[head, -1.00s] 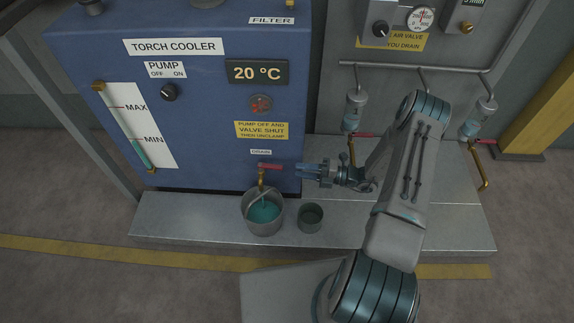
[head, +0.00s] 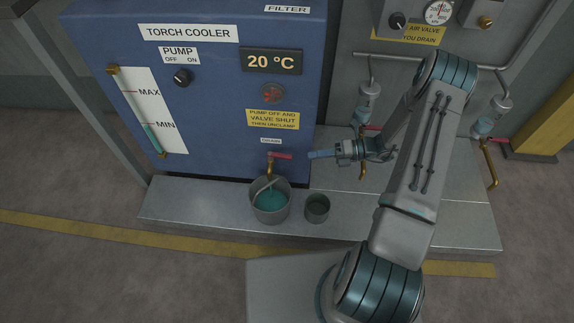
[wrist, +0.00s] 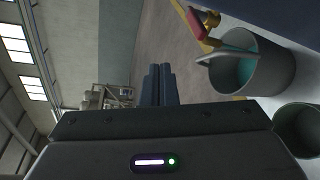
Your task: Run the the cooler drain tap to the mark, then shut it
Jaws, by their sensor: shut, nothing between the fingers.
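The drain tap (head: 270,168) is a brass spout on the blue torch cooler's front, with a red lever (head: 281,156) pointing sideways to the right. Below it a grey bucket (head: 283,211) with a raised handle holds teal liquid. In the wrist view the shut fingers (wrist: 158,85) are left of the lever (wrist: 195,22) and bucket (wrist: 255,72).
A smaller grey cup (head: 317,208) stands right of the bucket on the metal step (head: 200,212). The pump knob (head: 181,77) and a 20 °C display (head: 271,61) are on the cooler. Other red-handled drains (head: 370,128) with brass pipes are behind my arm.

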